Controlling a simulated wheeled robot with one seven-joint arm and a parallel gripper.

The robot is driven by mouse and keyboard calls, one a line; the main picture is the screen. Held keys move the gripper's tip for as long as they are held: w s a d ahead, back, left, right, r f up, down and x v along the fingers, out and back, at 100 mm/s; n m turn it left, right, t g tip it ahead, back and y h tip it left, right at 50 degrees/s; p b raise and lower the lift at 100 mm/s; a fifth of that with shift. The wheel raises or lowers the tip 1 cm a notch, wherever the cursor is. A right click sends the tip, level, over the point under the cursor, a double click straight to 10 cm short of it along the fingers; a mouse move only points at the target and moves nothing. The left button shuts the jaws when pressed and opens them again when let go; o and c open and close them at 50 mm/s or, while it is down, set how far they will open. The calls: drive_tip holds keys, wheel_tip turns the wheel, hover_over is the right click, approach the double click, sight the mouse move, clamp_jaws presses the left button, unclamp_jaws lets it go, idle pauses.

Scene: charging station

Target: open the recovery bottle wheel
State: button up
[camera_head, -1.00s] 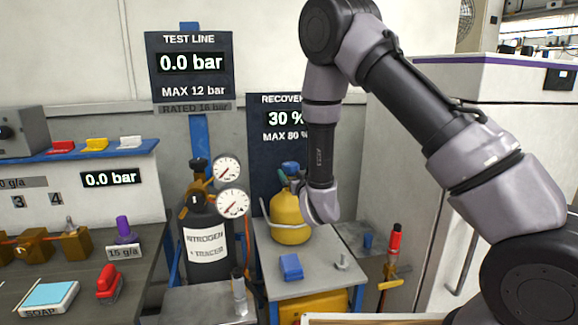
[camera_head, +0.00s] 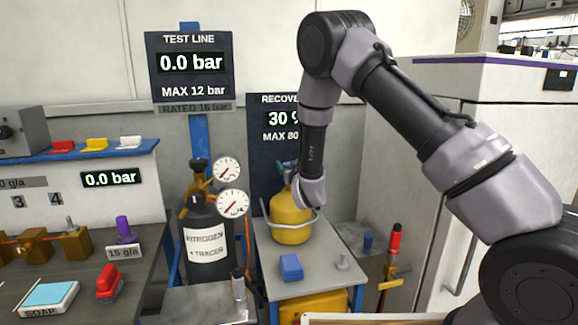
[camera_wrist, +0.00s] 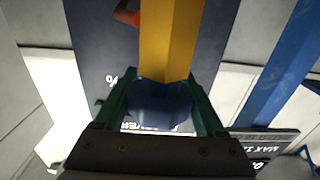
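The recovery bottle (camera_head: 290,219) is yellow and stands upright on a small grey table, below the recovery display. Its blue wheel (camera_wrist: 160,102) shows in the wrist view between the two green fingers of my gripper (camera_wrist: 161,100). The wheel fills the gap, and I cannot tell whether the fingers press on it. A yellow part (camera_wrist: 170,40) of the bottle runs away from the wheel. In the head view my gripper (camera_head: 287,168) is at the bottle's top, and my wrist hides much of the bottle's upper part and the wheel.
The recovery display (camera_head: 278,120) stands close behind the bottle. A dark nitrogen bottle (camera_head: 207,235) with two gauges stands to the left. A red-topped tool (camera_head: 394,245) stands to the right.

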drive_tip(key=c, duration=0.3)
drive_tip(key=shift+n+g+y, duration=0.4)
drive_tip(key=shift+n+y, duration=0.4)
drive_tip(key=shift+y, duration=0.4)
drive_tip(key=shift+c, duration=0.2)
drive_tip(key=shift+s+a+n+g+y, duration=0.15)
drive_tip(key=shift+a+n+g+y, duration=0.2)
drive_tip(key=shift+n+g+y, duration=0.5)
drive_tip(key=shift+t, duration=0.25)
drive_tip(key=o, duration=1.3)
drive_tip(key=v, duration=1.1)
drive_tip(key=shift+f, duration=0.1)
